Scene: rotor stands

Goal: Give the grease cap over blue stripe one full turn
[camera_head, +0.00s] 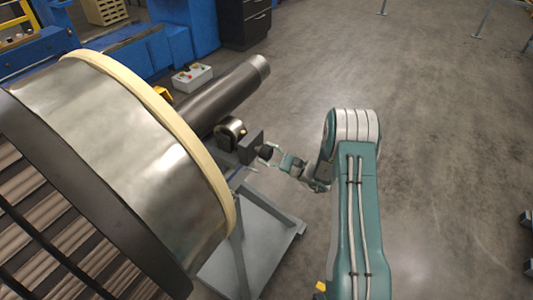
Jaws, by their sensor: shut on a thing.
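A large rotor (150,140) with a bright metal drum and a cream rim fills the left side. Its dark shaft (232,92) reaches toward the upper right. Beside the shaft is a dark grey bearing block (248,147). A small black grease cap (264,151) sticks out from the block's right side. My gripper (271,155) comes in from the right and is shut on this cap. The fingertips are small here and partly merge with the cap. I cannot make out a blue stripe at the cap.
A grey stand (262,236) is below the block and rotor. A light control box (192,77) with buttons lies beyond the shaft. Blue machinery (185,40) and a dark drawer cabinet (245,20) stand at the back. The floor to the right is mostly open.

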